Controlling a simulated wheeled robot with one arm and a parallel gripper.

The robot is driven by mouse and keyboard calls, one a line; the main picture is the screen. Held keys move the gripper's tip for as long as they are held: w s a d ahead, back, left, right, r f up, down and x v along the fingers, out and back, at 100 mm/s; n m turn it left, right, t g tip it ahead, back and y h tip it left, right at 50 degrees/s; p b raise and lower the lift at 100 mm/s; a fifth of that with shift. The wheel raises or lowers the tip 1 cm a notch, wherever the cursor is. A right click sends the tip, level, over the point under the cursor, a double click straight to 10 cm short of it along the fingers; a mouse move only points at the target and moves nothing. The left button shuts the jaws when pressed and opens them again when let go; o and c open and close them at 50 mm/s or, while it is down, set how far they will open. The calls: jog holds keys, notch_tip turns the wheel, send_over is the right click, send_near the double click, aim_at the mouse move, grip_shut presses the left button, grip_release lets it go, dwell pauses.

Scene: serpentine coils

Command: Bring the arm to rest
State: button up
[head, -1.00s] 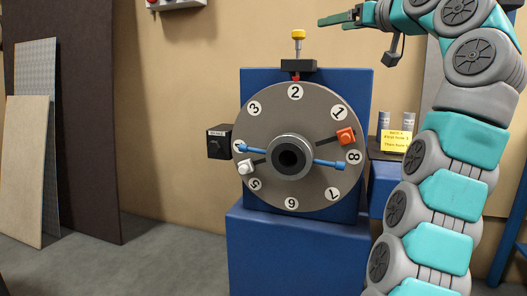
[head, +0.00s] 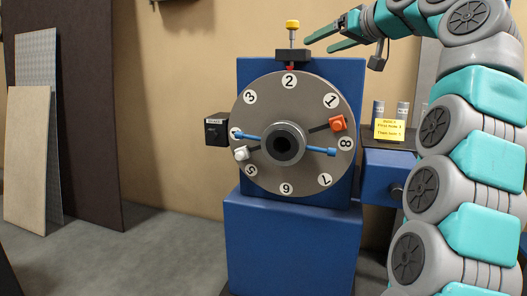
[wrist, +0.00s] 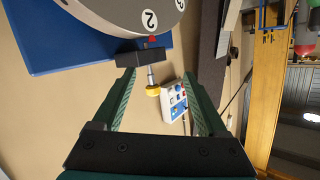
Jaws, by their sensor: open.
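My gripper (head: 325,40) is at the top of the head view, just right of the yellow knob (head: 292,25) on the plunger above the dial. Its green jaws are apart with nothing between them that they touch. In the wrist view my gripper (wrist: 158,88) also shows open, and the yellow knob (wrist: 153,91) appears between the jaws but farther off. My teal and grey arm runs up the right side of the head view, bent over at the top. The numbered grey dial (head: 310,165) stands upright with 2 at the top.
Panels (head: 28,160) lean at left. The floor at left is clear.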

jog(key=s+a+f+m+g+h, duration=0.1)
jog(key=s+a+f+g, duration=0.15)
jog(key=s+f, duration=0.45)
jog(key=s+a+f+g+h, duration=0.1)
jog(key=s+a+f+g, duration=0.15)
jog(key=f, duration=0.95)
jog(key=s+a+f+m+g+h, duration=0.1)
jog(key=s+a+f+g, duration=0.15)
jog(key=s+f, duration=0.5)
jog(key=s+d+f+g+h, duration=0.2)
jog(key=s+d+f+g, duration=0.1)
jog(key=s+f, duration=1)
jog(key=s+d+f+m+g+h, duration=0.1)
jog(key=s+d+f+g+h, duration=0.2)
jog(key=s+f, duration=1.1)
jog(key=s+d+g, duration=0.1)
jog(key=s+d, duration=0.1)
jog(key=s, duration=0.1)
jog(key=shift+d+f+m, duration=0.15)
jog(key=shift+f+m, duration=0.05)
jog(key=shift+m, duration=0.1)
jog(key=shift+c, duration=0.2)
